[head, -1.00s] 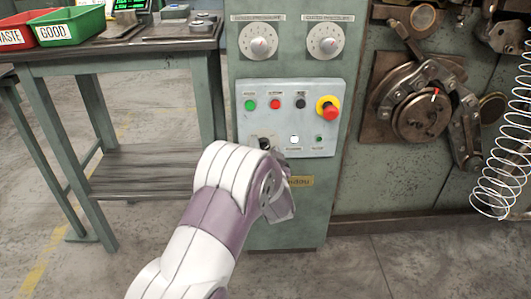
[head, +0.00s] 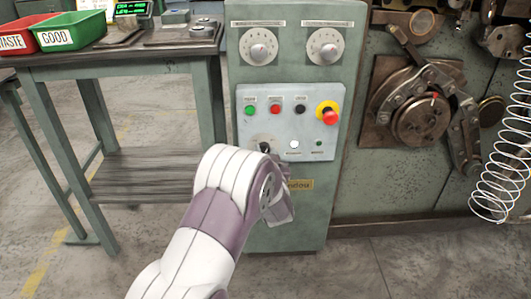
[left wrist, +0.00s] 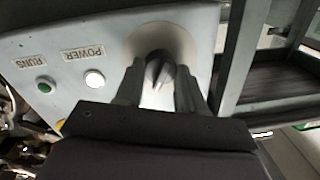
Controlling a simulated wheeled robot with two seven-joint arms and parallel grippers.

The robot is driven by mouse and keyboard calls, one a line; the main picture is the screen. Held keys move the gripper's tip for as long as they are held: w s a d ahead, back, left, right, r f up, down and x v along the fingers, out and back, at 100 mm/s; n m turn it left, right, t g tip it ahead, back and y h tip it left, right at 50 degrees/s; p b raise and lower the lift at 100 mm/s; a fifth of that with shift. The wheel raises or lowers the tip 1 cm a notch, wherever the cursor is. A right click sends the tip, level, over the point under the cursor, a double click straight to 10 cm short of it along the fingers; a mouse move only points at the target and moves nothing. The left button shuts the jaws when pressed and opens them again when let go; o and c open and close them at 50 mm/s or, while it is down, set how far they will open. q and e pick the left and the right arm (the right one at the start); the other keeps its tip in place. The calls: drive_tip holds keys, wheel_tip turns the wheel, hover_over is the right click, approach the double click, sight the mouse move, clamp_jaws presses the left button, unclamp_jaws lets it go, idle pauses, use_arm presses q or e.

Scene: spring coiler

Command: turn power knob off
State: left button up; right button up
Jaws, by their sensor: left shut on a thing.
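The power knob (left wrist: 158,70) is a dark pointed selector on a pale round plate. In the left wrist view it sits between the two fingers of my left gripper (left wrist: 160,88), which is shut on it. In the head view the knob (head: 264,147) shows just above my left wrist at the lower left of the pale control panel (head: 325,103); the fingers are hidden there. Beside the knob, the white power lamp (left wrist: 95,79) looks bright; it also shows in the head view (head: 294,144). My right gripper is not in view.
The panel also carries a green button (head: 249,110), a red button (head: 275,109), a black button (head: 299,109) and a red emergency stop (head: 329,116). Two dials (head: 258,47) are above. A bench (head: 130,52) with bins stands left; machinery (head: 420,120) is right.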

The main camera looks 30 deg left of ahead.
use_arm(q)
drive_tip(key=shift+s+a+f+n+h+b, duration=0.1)
drive_tip(key=shift+n+h+b, duration=0.45)
drive_tip(key=shift+n, duration=2.8)
drive_tip(key=shift+s+a+n+h+b, duration=0.15)
drive_tip(key=shift+n+b, duration=0.8)
drive_tip(key=shift+n, duration=2.4)
drive_tip(key=shift+w, duration=0.1)
drive_tip(key=o, duration=1)
drive_tip(key=shift+o, duration=0.2)
drive_tip(key=p+v, duration=0.5)
drive_tip(key=v, duration=0.7)
drive_tip(key=shift+s+d, duration=0.2)
drive_tip(key=shift+s, duration=0.15)
